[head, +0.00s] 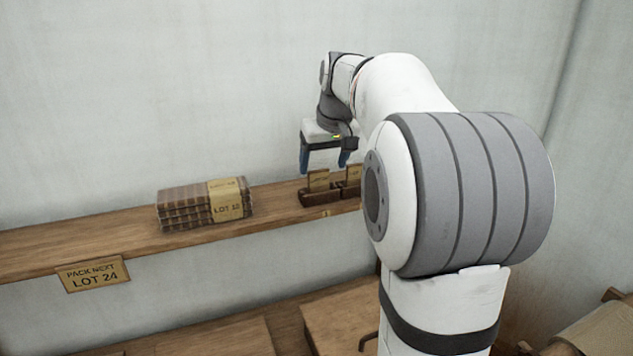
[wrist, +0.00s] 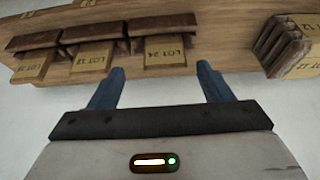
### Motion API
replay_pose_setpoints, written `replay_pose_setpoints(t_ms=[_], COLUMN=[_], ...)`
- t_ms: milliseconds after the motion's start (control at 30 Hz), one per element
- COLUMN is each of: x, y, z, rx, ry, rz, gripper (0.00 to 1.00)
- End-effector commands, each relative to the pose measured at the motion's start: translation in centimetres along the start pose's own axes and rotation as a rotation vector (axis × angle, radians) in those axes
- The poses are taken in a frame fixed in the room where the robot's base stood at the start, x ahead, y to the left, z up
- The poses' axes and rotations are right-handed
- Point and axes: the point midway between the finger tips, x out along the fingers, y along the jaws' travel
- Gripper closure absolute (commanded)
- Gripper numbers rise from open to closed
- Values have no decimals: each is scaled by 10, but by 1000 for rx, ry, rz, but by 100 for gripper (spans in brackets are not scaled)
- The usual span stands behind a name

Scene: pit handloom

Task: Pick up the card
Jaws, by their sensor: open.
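Several tan cards stand in dark wooden holders on a wooden shelf. In the wrist view one card reads LOT 24 (wrist: 163,57); it also shows in the head view (head: 319,180) as the card nearest the cloth stack. Beside it in the wrist view are a card that reads LOT 12 (wrist: 92,57) and another card (wrist: 34,68) that also seems to read LOT 12. My gripper (head: 324,166) is open and empty above the holders. In the wrist view its blue fingers (wrist: 161,70) lie to either side of the LOT 24 card, apart from it.
A stack of folded striped cloth (head: 185,208) with a LOT 12 band lies on the shelf (head: 110,233), left of the holders. A sign (head: 93,274) on the shelf's front edge reads PACK NEXT LOT 24. The wall is close behind. My arm hides the shelf's right part.

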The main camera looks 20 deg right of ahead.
Motion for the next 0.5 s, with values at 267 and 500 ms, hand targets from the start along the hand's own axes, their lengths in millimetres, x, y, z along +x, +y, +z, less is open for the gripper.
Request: replay_pose_setpoints(t_ms=[267, 500], x=[38, 44], y=[-6, -6], z=[-1, -1], rx=[0, 0], ry=[-2, 1], rz=[0, 0], gripper=[27, 27])
